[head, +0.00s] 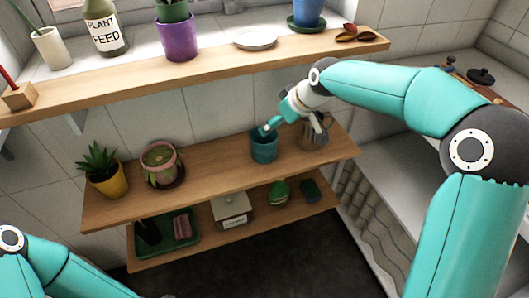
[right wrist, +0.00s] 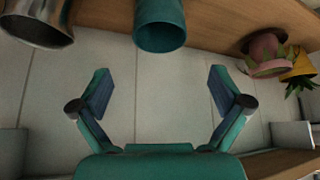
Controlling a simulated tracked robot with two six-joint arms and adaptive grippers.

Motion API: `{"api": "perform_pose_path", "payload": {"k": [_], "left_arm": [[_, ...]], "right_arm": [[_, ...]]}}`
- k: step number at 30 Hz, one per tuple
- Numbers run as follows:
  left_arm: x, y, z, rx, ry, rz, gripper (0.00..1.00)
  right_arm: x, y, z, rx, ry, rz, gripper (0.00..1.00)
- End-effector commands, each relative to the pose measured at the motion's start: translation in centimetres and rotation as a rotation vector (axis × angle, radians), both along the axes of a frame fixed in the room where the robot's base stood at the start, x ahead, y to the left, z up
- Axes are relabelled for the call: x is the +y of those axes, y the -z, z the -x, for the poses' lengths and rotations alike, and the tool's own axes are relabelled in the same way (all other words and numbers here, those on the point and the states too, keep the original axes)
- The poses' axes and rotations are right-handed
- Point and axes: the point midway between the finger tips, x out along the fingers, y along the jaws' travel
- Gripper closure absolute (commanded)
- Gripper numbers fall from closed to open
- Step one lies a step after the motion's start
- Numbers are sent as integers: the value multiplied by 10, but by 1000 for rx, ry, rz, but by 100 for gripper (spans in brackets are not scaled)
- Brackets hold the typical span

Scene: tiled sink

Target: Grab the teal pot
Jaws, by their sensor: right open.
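The teal pot (head: 264,149) stands upright on the middle wooden shelf, right of centre. It also shows at the top of the right wrist view (right wrist: 161,26), ahead of the fingers. My right gripper (head: 271,126) reaches in from the right and is at the pot's rim in the head view. In the right wrist view the gripper (right wrist: 160,88) has its two fingers spread wide with nothing between them, and the pot lies beyond the fingertips. My left arm shows at the lower left, but its gripper is out of view.
A metal jug (head: 317,134) stands right beside the pot on the middle shelf (head: 213,164). A pink pot (head: 161,163) and a yellow pot (head: 106,183) stand at its left. The upper shelf (head: 220,66), bearing pots and a bottle, runs above.

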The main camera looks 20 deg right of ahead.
Motion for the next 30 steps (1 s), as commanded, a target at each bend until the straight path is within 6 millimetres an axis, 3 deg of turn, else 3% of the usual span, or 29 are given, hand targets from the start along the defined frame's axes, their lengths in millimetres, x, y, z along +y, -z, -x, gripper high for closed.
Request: {"api": "perform_pose_path", "payload": {"k": [3, 9, 19, 30], "left_arm": [[0, 0, 0, 0, 0, 0, 60], [0, -1, 0, 0, 0, 0, 60], [0, -2, 0, 0, 0, 0, 60], [0, -5, 0, 0, 0, 0, 60]], "right_arm": [[6, 25, -13, 5, 0, 0, 0], [15, 57, -32, 4, 1, 0, 0], [20, 77, -44, 2, 3, -1, 0], [29, 113, -66, 2, 3, -2, 0]]}}
